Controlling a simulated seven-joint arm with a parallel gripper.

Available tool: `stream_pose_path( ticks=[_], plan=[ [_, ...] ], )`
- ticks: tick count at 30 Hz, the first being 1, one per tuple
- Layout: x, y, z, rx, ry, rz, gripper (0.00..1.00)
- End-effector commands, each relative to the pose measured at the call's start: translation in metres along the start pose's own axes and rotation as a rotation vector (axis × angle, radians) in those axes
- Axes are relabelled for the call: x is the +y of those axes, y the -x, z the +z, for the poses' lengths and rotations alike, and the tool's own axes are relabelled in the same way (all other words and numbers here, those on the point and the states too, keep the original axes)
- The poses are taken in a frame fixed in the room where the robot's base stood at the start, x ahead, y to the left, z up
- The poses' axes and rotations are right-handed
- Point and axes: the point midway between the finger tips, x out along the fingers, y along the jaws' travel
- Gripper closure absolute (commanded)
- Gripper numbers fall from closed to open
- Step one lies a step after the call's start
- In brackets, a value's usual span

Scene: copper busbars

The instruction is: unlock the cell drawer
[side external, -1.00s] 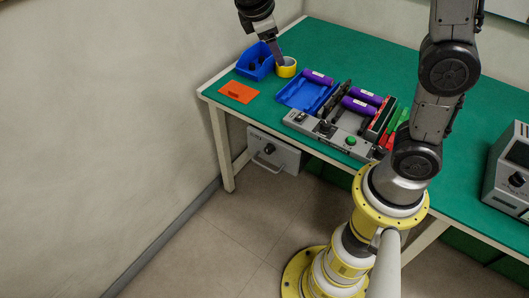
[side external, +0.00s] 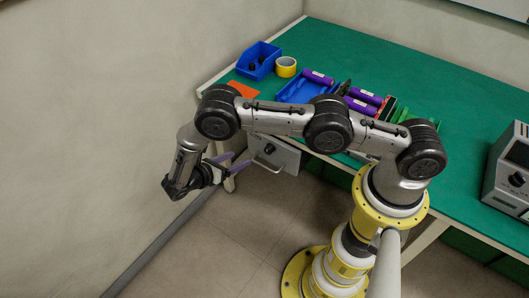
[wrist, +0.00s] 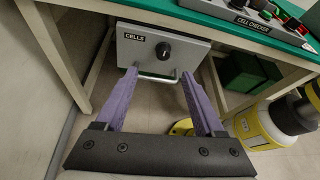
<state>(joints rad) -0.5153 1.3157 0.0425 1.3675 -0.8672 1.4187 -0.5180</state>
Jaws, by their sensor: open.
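The cell drawer (wrist: 135,50) is a grey front under the bench, labelled CELLS, with a black knob (wrist: 163,50) and a silver bar handle (wrist: 158,79) below it. It looks closed. In the side view the drawer (side external: 283,153) is partly hidden by my arm, and its black knob (side external: 269,149) shows. My gripper (wrist: 160,75) has purple fingers, spread open and empty, pointing at the drawer front with the knob and handle between them in the picture. In the side view my gripper (side external: 236,162) is in front of the bench, left of the drawer. I cannot see any contact.
The green bench (side external: 345,50) carries a blue bin (side external: 258,62), yellow tape (side external: 286,67), an orange plate (side external: 243,89), a blue tray (side external: 297,90) and purple cells (side external: 318,77). A bench leg (wrist: 52,55) stands left of the drawer. The floor in front is clear.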

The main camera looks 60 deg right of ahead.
Motion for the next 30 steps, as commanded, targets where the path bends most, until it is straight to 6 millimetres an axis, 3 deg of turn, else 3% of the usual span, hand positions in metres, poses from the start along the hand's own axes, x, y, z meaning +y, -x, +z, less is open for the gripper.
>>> stream_pose_path(
  ticks=[3,8,24,30],
  plan=[
    [-0.009,-0.006,-0.017,-0.024,0.038,-0.001,0.3],
    [-0.01,-0.014,-0.018,-0.027,0.043,0.005,0.3],
    [-0.01,-0.113,-0.015,-0.026,0.043,0.001,0.3],
    [-0.009,-0.135,-0.015,-0.025,0.042,0.003,0.3]
  ],
)
